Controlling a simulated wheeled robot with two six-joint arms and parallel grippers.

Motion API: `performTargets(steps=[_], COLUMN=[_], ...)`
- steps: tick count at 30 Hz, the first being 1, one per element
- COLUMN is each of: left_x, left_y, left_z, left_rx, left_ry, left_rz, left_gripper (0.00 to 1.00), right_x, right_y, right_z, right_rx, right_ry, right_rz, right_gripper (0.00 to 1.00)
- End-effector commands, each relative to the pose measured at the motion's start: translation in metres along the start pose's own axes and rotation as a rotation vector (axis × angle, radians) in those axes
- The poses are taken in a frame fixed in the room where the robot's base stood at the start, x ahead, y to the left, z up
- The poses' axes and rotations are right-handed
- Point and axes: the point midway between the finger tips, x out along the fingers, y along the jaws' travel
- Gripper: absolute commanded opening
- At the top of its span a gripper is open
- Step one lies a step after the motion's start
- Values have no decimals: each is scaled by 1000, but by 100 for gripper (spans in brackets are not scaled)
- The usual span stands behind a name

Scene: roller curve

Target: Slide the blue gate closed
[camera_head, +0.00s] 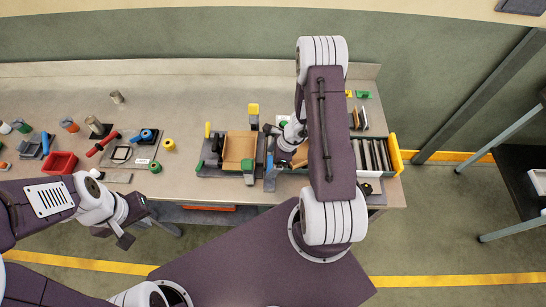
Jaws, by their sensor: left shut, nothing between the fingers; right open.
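The blue gate (269,168) is a narrow blue and grey upright piece just right of a tan box (239,147) on the workbench. Its lower end carries a grey block, and my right arm and gripper crowd its right side. My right gripper (275,140) is open beside the gate's upper part; whether it touches the gate cannot be told. Its fingers are small and partly hidden by my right arm. My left gripper (124,240) is shut and empty, in front of the bench's near edge at the left, far from the gate.
A roller section (371,155) with a yellow end piece (396,155) lies right of my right arm. A green-topped block (248,170) stands left of the gate. Blue, red and yellow parts, including a red bin (61,163), crowd the bench's left side. The bench's back strip is mostly clear.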

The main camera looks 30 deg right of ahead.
Motion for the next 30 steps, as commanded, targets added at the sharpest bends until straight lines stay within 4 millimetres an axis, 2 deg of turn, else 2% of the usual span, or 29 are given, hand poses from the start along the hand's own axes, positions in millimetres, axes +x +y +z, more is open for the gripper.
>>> performTargets(steps=[1,6,11,30], left_x=[-4,-15,-20,-20], left_y=[0,0,0,0], left_z=[0,-2,-2,-2], left_rx=[0,0,0,0], left_ry=[0,0,0,0], left_rz=[0,0,0,0], left_gripper=[0,0,0,0], right_x=[-14,-53,-74,-78], right_y=[-2,-4,-4,-4], right_z=[1,1,0,0], right_rx=[0,0,2,1], right_ry=[0,1,-1,0], right_rz=[-5,-5,-2,1], right_gripper=[95,95,95,95])
